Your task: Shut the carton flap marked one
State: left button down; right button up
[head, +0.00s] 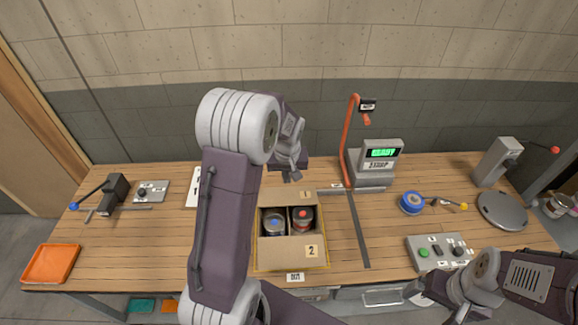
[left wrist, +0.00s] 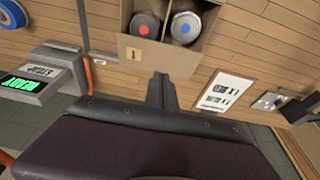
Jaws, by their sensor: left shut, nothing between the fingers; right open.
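The open carton (head: 257,240) stands on the table, with a blue-dotted can (head: 274,222) and a red-dotted can (head: 302,218) inside, parted by a divider. Its flap marked 1 (head: 285,196) is open at the back edge; flap marked 2 (head: 285,252) is open at the front. Flap 1 also shows in the left wrist view (left wrist: 150,56). My left gripper (head: 294,176) is shut and empty just behind flap 1. In the left wrist view its fingertips (left wrist: 161,76) are at the flap's outer edge; contact cannot be told. My right gripper (head: 458,308) is open at the lower right, away from the carton.
A scale with a green display (head: 381,153) and a red-orange post (head: 348,140) stand right of the carton. A button box (head: 440,252) and blue tape roll (head: 411,203) lie further right. An orange tray (head: 51,263) is far left. My left arm covers table left of the carton.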

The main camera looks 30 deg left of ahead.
pick_arm(q)
jog(key=r, duration=0.1)
jog(key=p, duration=0.3)
send_over(287, 204)
jog(key=shift+g, duration=0.3)
notch_tip(287, 204, down, 10)
jog(key=shift+w+a+f, duration=0.1)
jog(key=shift+f, duration=0.1)
jog(key=f, duration=0.2)
jog(key=shift+s+d+f, duration=0.2)
jog(key=shift+f, duration=0.1)
jog(key=shift+s+d+f, duration=0.1)
jog(key=shift+s+f, duration=0.05)
jog(key=shift+f, duration=0.4)
pick_arm(e)
notch_tip(287, 204, up, 5)
jog(key=shift+f, duration=0.1)
